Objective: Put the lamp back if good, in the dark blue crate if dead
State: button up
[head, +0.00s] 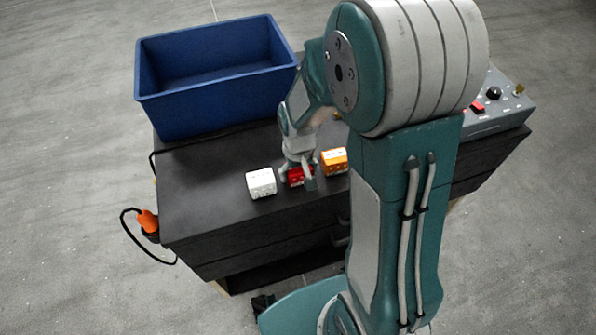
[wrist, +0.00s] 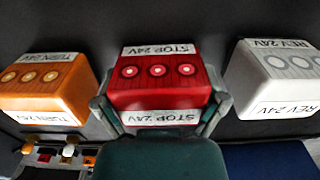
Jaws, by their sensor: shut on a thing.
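A red lamp block (wrist: 157,90) marked STOP 24V fills the middle of the wrist view. Its three round spots look pale with bright centres. My gripper (head: 299,173) is shut on it, one finger at each side. In the head view the red lamp (head: 296,177) is partly hidden by my fingers and is at the cabinet top; I cannot tell whether it touches it. The dark blue crate (head: 217,96) stands open at the back left of the cabinet, and the inside that shows is empty.
A white lamp marked REV 24V (head: 261,183) and an orange lamp marked TURN 24V (head: 334,161) flank the red one closely on the black cabinet (head: 205,190). A grey box with a black knob (head: 494,93) stands right. An orange plug-like item (head: 148,221) hangs at the left edge.

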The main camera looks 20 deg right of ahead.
jog(key=o, duration=0.9)
jog(key=shift+d+f, duration=0.1)
jog(key=shift+d, duration=0.05)
jog(key=shift+o, duration=0.2)
jog(key=shift+d, duration=0.1)
jog(key=shift+a+r, duration=0.2)
jog(key=shift+r, duration=0.3)
notch_tip(320, 180, up, 10)
jog(key=shift+d+r, duration=0.1)
jog(key=shift+r, duration=0.15)
jog(key=shift+s+r, duration=0.15)
jog(key=shift+r, duration=0.45)
jog(key=s+r+t, duration=0.5)
jog(key=s+r, duration=0.5)
jog(key=s, duration=0.4)
jog(key=shift+r+t, duration=0.2)
jog(key=shift+t, duration=0.1)
